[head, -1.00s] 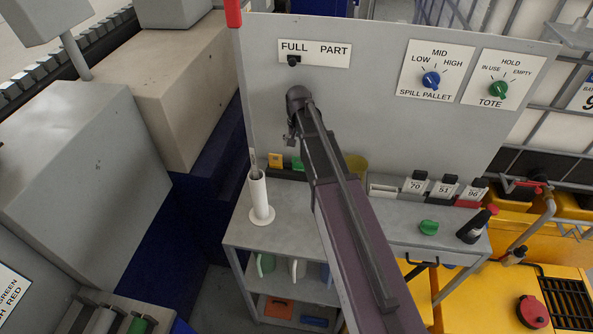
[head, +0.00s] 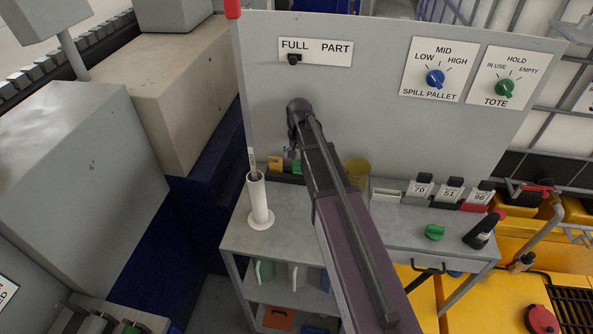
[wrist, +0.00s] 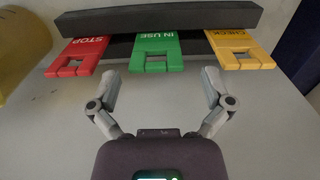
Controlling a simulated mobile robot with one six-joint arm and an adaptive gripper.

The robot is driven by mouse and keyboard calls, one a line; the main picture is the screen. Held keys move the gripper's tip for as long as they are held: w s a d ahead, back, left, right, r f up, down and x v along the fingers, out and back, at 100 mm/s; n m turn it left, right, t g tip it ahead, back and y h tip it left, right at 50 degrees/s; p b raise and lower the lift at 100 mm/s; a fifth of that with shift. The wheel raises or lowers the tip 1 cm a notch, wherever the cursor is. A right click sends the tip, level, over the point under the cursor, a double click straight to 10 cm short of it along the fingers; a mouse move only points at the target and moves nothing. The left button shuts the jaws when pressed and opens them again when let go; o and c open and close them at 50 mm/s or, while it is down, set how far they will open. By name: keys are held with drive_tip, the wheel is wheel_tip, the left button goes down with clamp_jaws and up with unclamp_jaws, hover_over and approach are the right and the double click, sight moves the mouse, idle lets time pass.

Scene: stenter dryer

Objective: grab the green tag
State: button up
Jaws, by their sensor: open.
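The green tag (wrist: 157,50), marked IN USE, sticks out from a dark rack (wrist: 150,20) between the red STOP tag (wrist: 78,56) and the yellow CHECK tag (wrist: 240,49). My gripper (wrist: 158,78) is open and empty in the wrist view. Its two fingers are spread to either side of the green tag's near end, short of it and apart from it. In the head view my arm hides most of the rack; the yellow tag (head: 275,163) and a bit of the green tag (head: 293,166) show left of my gripper.
A white cylinder holder (head: 258,200) stands left of the rack on the grey bench (head: 285,240). A yellow cup (head: 357,171) stands right of my arm. A grey panel rises behind.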

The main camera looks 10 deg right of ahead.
sight(299, 168)
drive_tip(key=shift+f, duration=0.15)
wheel_tip(299, 168, down, 5)
drive_tip(key=b, duration=0.5)
drive_tip(key=shift+d, duration=0.15)
idle(0.5)
drive_tip(key=c, duration=0.6)
drive_tip(key=shift+c, duration=0.2)
